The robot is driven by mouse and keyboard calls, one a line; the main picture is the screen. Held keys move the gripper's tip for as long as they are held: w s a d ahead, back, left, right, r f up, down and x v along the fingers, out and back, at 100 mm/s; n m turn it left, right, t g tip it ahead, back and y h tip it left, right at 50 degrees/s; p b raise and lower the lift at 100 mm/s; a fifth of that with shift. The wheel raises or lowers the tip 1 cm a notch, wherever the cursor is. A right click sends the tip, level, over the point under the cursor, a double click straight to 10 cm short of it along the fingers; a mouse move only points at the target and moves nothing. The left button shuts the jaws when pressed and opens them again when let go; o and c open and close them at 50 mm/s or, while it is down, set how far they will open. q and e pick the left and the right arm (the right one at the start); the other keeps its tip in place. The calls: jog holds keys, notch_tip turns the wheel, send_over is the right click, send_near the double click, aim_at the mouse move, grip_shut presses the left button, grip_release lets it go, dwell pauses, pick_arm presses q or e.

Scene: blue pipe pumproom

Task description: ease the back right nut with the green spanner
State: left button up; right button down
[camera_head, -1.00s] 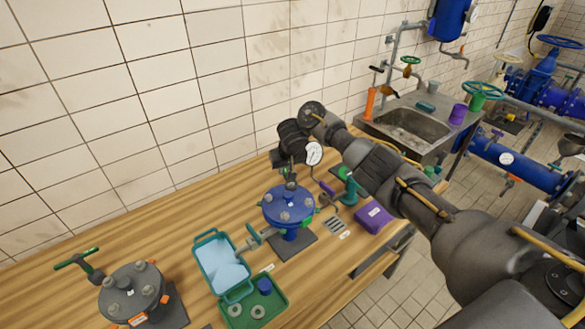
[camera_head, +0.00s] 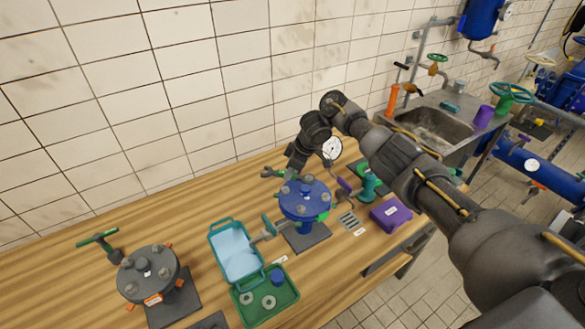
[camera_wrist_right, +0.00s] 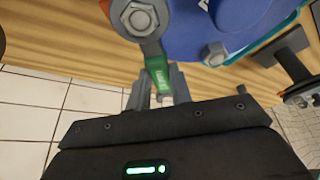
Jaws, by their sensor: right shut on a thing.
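The blue round flange (camera_head: 304,205), with several nuts on its top, stands on the wooden bench in the head view. My right gripper (camera_head: 289,174) reaches down at its back edge. In the right wrist view the gripper (camera_wrist_right: 158,98) is shut on the green spanner (camera_wrist_right: 157,72). The spanner's grey head lies around a light hexagonal nut (camera_wrist_right: 138,16) beside the blue flange (camera_wrist_right: 240,14). I cannot tell how deep the head sits. In the head view my gripper and arm partly hide the back nuts. My left gripper is not in view.
A grey flange (camera_head: 147,273) with a green handle stands at the left. A teal open case (camera_head: 262,267) and a green tray (camera_head: 287,303) with washers lie in front. A purple box (camera_head: 391,214) and teal stand (camera_head: 369,186) are at the right. The tiled wall is behind.

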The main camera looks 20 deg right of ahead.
jog(key=shift+a+r, duration=0.1)
jog(key=shift+r, duration=0.4)
dwell(0.4)
jog(key=shift+r, duration=1.65)
